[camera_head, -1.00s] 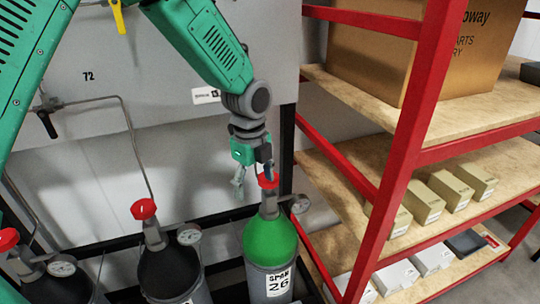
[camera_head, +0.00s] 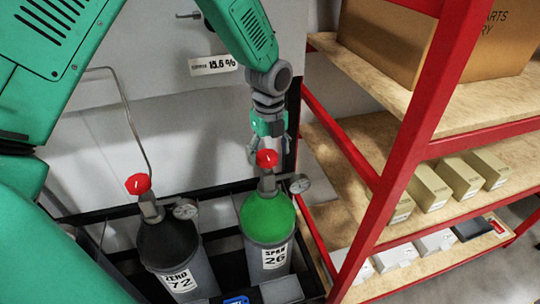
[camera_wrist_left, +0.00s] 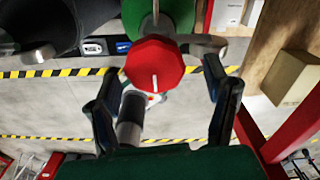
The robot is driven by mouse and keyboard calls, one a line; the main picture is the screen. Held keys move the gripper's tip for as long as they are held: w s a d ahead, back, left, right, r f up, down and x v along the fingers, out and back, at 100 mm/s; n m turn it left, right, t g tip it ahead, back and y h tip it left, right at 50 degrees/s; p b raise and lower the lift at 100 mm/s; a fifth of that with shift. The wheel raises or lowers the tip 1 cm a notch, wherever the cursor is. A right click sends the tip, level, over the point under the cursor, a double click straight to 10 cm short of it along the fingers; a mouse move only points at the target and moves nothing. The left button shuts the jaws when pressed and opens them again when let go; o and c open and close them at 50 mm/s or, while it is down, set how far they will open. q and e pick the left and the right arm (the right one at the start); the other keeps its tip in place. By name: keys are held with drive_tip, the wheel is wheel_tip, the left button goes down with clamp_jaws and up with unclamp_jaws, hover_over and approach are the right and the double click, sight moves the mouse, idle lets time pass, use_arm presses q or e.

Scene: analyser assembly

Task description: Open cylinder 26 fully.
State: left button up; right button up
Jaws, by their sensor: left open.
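Cylinder 26 (camera_head: 267,219) stands upright, with a green shoulder and a "SPAN 26" label. Its red valve knob (camera_head: 267,158) sits on top, and a round gauge (camera_head: 299,184) is on the right of the valve. My left gripper (camera_head: 270,148) is open at the knob, coming from above and behind. In the left wrist view the red knob (camera_wrist_left: 154,64), with a white mark, lies between the two spread fingers (camera_wrist_left: 163,82). I cannot tell whether either finger touches it. My right gripper is not in view.
Cylinder 72 (camera_head: 168,245), black-topped with its own red knob (camera_head: 137,184) and gauge (camera_head: 185,209), stands close on the left. A red shelf frame (camera_head: 408,140) with boxes is close on the right. A panel reading 15.6 % (camera_head: 213,65) is behind.

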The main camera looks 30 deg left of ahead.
use_arm(q)
drive_tip(key=shift+s+a+f, duration=0.1)
drive_tip(key=shift+f, duration=0.5)
drive_tip(key=shift+a+f, duration=0.2)
drive_tip(key=shift+a, duration=0.1)
drive_tip(key=shift+d, duration=0.1)
drive_tip(key=c, duration=1.2)
drive_tip(key=shift+o, duration=0.2)
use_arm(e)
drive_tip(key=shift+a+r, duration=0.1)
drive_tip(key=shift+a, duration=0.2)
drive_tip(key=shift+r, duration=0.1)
